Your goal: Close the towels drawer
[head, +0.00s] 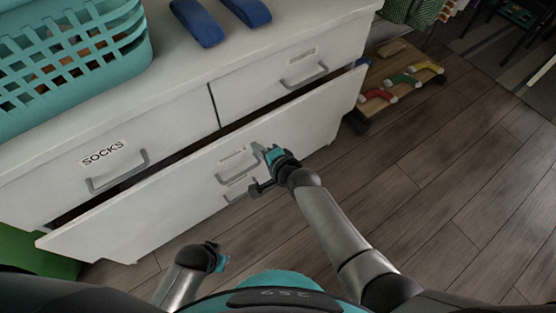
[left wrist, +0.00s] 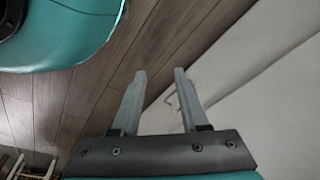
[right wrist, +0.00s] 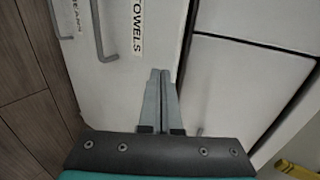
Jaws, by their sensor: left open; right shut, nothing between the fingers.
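The towels drawer (head: 130,205) is the wide white drawer in the dresser's middle row, standing partly out with a dark gap above its front at both ends. Its grey handle (head: 238,172) is at the middle of the front. The right wrist view shows the TOWELS label (right wrist: 138,28) and the handle (right wrist: 103,35). My right gripper (head: 260,155) is shut and empty, its fingertips at the drawer front just right of the handle; I cannot tell if they touch. My left gripper (head: 220,262) is low in front of the dresser, open and empty in the left wrist view (left wrist: 157,75).
Above are the SOCKS drawer (head: 45,185) and another small drawer (head: 290,85). A teal basket (head: 75,60) and blue items (head: 198,22) sit on top. A wooden toy cart (head: 400,75) stands right of the dresser. The wooden floor (head: 440,200) at right is clear.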

